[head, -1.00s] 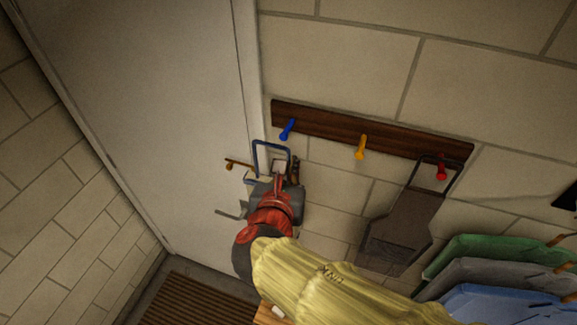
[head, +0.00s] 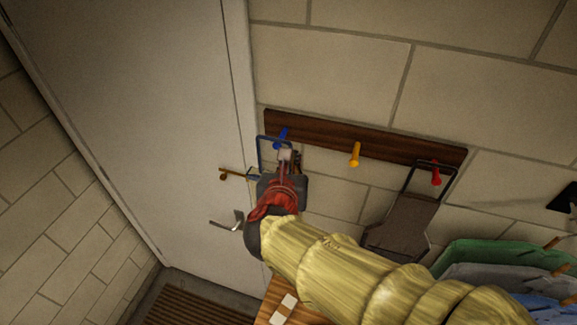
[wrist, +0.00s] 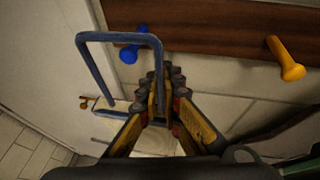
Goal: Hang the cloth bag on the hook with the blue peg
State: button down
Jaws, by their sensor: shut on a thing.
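My gripper (head: 287,160) is shut on the cloth bag, whose blue handle loop (head: 260,152) sticks up beside the fingers. In the wrist view the fingers (wrist: 160,90) close at the loop's right side, and the loop (wrist: 81,60) stands open to the left. The blue peg (head: 281,137) is at the left end of the wooden rack (head: 318,133). In the wrist view the blue peg (wrist: 130,54) shows inside the loop's outline, below its top bar. Whether the loop is around the peg or only in front, I cannot tell. The bag's body is mostly hidden.
A yellow peg (head: 355,154) is mid-rack. A dark bag (head: 400,225) hangs from the red peg (head: 436,175) at the right. A door with a handle (head: 232,222) and a brass latch (head: 232,174) is close on the left. Green and grey bins (head: 490,252) stand lower right.

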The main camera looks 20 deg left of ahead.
jog(key=x, duration=0.1)
jog(key=b+x, duration=0.1)
jog(key=x, duration=0.1)
jog(key=d+x, duration=0.1)
jog(key=x, duration=0.1)
jog(key=shift+w+r, duration=0.3)
jog(key=shift+w, duration=0.05)
jog(key=shift+f+b, duration=0.15)
jog(key=shift+b, duration=0.4)
jog(key=shift+f, duration=0.2)
dwell(0.3)
